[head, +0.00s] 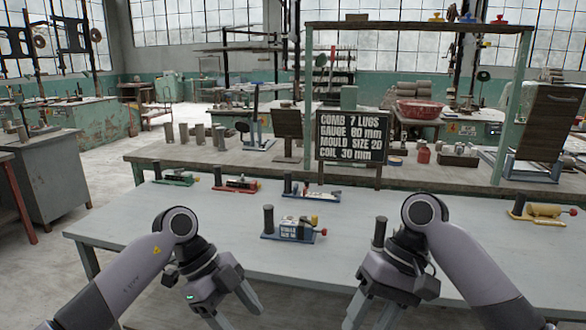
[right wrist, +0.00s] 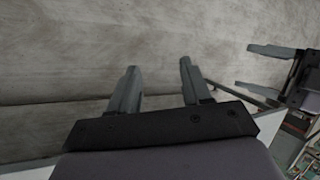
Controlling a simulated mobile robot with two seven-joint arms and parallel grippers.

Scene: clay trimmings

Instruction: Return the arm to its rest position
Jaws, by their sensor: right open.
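My left gripper (head: 240,316) hangs at the front edge of the grey-white table (head: 130,225) in the head view, its fingers apart and nothing between them. My right gripper (head: 366,318) hangs to its right, also at the front edge, open and empty. The right wrist view shows the right gripper (right wrist: 157,78) with two spread fingers over bare concrete floor. Another gripper, which looks like my left one, shows at that view's right edge (right wrist: 262,68), fingers apart.
A blue-based device (head: 290,230) stands on the table between my arms. A dark cylinder (head: 380,232) stands by my right arm. Green (head: 175,178), red (head: 236,184), blue (head: 311,191) and yellow (head: 541,211) devices lie farther off. A lettered board (head: 351,137) stands behind.

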